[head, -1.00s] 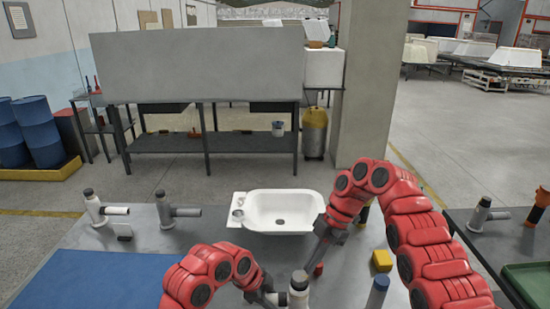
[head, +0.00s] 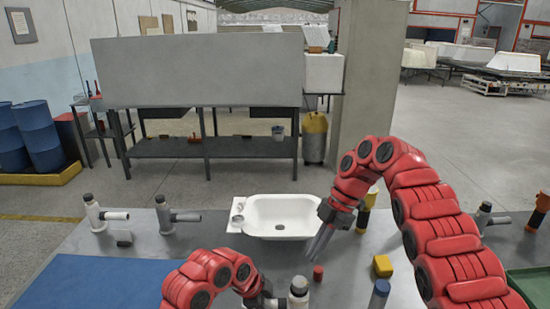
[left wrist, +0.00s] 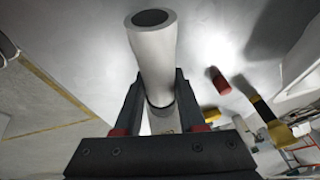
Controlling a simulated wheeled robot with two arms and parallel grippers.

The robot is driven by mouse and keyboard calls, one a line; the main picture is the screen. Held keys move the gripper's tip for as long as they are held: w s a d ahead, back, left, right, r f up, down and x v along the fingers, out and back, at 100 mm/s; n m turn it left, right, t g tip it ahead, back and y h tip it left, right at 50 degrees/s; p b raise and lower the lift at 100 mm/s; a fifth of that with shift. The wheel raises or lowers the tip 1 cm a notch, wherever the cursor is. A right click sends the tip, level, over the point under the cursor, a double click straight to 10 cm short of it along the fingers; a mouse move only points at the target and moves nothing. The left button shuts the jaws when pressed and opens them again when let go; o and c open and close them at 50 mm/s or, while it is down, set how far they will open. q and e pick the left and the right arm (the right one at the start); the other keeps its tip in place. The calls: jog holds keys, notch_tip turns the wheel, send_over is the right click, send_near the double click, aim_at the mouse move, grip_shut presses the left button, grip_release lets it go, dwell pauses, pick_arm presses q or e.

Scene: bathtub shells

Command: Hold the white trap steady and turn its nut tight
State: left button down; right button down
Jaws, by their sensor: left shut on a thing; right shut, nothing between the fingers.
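The white trap (head: 298,299) stands at the front edge of the table, partly cut off by the frame, with a dark piece (head: 299,283) on top. My left gripper (head: 277,302) is shut on it from the left. In the left wrist view the white pipe (left wrist: 155,55) sits between the two dark fingers, its dark open end pointing away. I cannot tell which part is the nut. My right gripper (head: 313,254) is shut and empty, above the table behind the trap, its fingers slanting down to the left, apart from it.
A red cap (head: 318,272), a yellow block (head: 382,266) and a blue-topped cylinder (head: 379,291) stand right of the trap. A white basin (head: 283,215) lies behind. Other pipe fittings (head: 103,215) stand at the left. A blue mat (head: 95,282) covers the front left.

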pick_arm(q)
jog(key=shift+c, duration=2.1)
grip_release()
